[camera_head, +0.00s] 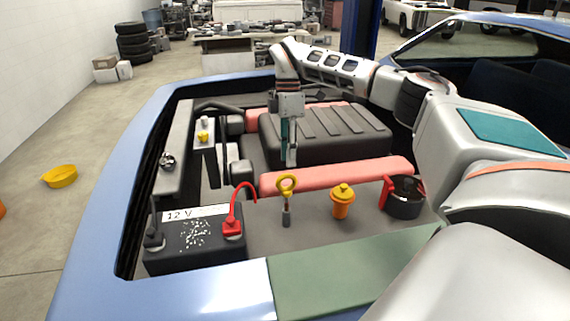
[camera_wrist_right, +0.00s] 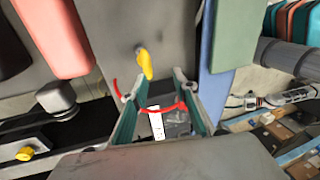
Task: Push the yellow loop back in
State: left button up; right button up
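The yellow loop (camera_head: 287,183) stands upright in the engine bay, with a short yellow stem below it running into a dark tube (camera_head: 286,217). In the right wrist view the yellow loop (camera_wrist_right: 145,63) lies just beyond the fingertips, seen from above. My right gripper (camera_head: 289,160) points down above and behind the loop in the head view, apart from it. In the wrist view its teal fingers (camera_wrist_right: 155,86) are spread with nothing held between them. My left gripper is not in view.
A black 12 V battery (camera_head: 196,246) with a red-capped terminal and cable stands left of the loop. An orange cap (camera_head: 343,201) and a black reservoir with a red handle (camera_head: 404,197) stand to its right. The engine cover (camera_head: 325,133) lies behind, the green fender mat (camera_head: 345,277) in front.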

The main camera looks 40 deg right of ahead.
jog(key=shift+h, duration=0.4)
jog(key=f, duration=0.2)
jog(key=w+f, duration=0.1)
jog(key=f, duration=0.2)
jog(key=shift+d+f, duration=0.1)
jog(key=shift+d, duration=0.05)
jog(key=shift+f, duration=0.3)
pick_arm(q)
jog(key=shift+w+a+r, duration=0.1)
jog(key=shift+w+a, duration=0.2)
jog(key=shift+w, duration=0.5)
pick_arm(e)
jog(key=shift+f, duration=0.3)
grip_shut()
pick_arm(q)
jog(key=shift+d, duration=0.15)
